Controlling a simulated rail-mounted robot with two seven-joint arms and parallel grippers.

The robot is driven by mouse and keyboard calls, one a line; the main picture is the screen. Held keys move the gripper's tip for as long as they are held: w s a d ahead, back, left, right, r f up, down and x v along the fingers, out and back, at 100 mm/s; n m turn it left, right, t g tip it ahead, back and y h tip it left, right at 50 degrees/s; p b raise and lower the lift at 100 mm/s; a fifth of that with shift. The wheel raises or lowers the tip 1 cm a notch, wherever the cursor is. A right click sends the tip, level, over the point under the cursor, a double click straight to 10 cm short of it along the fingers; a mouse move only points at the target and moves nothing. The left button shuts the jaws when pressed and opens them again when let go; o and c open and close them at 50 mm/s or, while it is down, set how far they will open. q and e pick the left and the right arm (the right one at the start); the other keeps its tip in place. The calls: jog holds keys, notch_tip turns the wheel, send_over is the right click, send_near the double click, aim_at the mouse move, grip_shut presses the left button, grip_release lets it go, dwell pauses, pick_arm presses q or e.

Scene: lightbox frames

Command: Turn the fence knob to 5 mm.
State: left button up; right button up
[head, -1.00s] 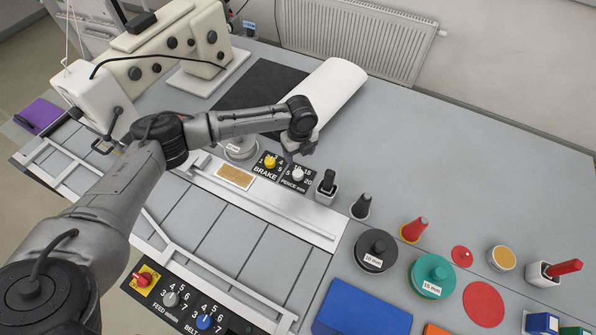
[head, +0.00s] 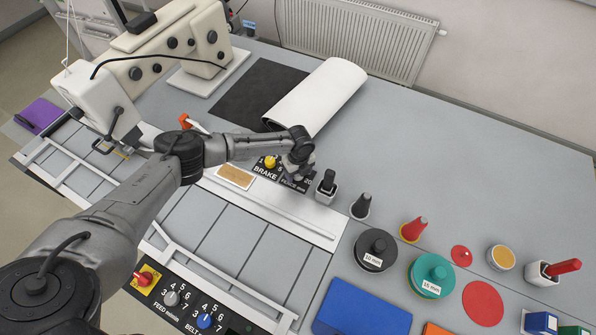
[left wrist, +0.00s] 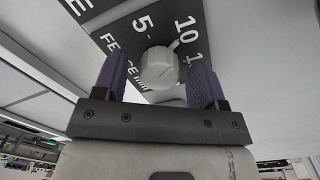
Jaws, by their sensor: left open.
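The fence knob (left wrist: 158,68) is a light grey round knob on a dark panel marked FENCE mm (left wrist: 125,60). In the left wrist view its white mark seems to point up and right, towards the 10. The 5 stands to the left of the 10. My left gripper (left wrist: 158,80) is open, its two purple fingers on either side of the knob; I cannot tell whether they touch it. In the head view the left gripper (head: 297,168) is over the fence panel (head: 291,184) and hides the knob. My right gripper is out of view.
The brake panel with a yellow knob (head: 270,162) is just left of the fence panel. A black-handled tool in a white holder (head: 326,188) stands close to the right. A white roll (head: 335,90) lies behind. The table at the back right is clear.

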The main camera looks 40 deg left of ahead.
pick_arm(q)
jog(key=shift+c, duration=0.2)
jog(key=c, duration=0.9)
jog(key=n+p, duration=0.1)
jog(key=n, duration=0.2)
jog(key=shift+r+p, duration=0.1)
jog(key=shift+p, duration=0.25)
jog(key=n+p, duration=0.1)
jog(key=n, duration=0.2)
jog(key=shift+n+p, duration=0.3)
jog(key=shift+p, duration=0.05)
jog(key=n+p, duration=0.1)
jog(key=n, duration=0.2)
jog(key=shift+n+p, duration=0.3)
jog(key=shift+p, duration=0.05)
jog(key=shift+n+p, duration=0.3)
jog(key=shift+n, duration=0.7)
